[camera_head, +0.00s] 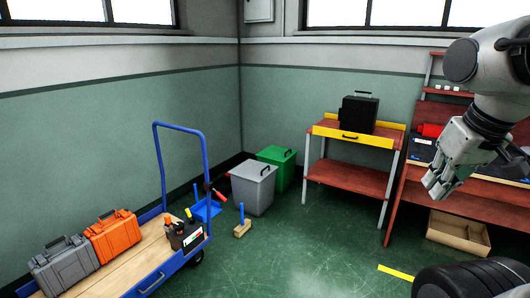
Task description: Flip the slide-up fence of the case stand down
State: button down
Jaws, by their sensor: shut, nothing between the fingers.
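The case stand (347,177) is a small red-brown table with grey legs and a lower shelf, against the back wall right of the corner. A yellow fence panel (376,141) with a black handle runs along its front edge. I cannot tell exactly how far it stands above the top. Yellow edging also shows along the back and right. A black case (360,113) stands upright on the top behind the panel. My gripper (432,189) hangs at the right of the picture, shut and empty. It appears well nearer to the camera than the stand and is not touching it.
A red workbench (460,207) stands right of the stand, partly behind my arm, with an open cardboard box (459,233) below. Grey (252,189) and green (276,165) bins stand left. A blue-railed cart (156,252) carries cases. Green floor before the stand is clear.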

aim_at(383, 142)
jog(key=i, duration=0.65)
jog(key=i+j+z, duration=0.1)
jog(key=i, duration=0.55)
jog(key=i+j, duration=0.1)
jog(key=i, duration=0.5)
jog(key=i+j+z, duration=0.1)
jog(key=i, duration=0.55)
jog(key=i+j+z, duration=0.25)
jog(key=i, duration=0.2)
jog(key=i+j+z, duration=0.25)
jog(key=i, duration=0.2)
jog(key=l, duration=0.05)
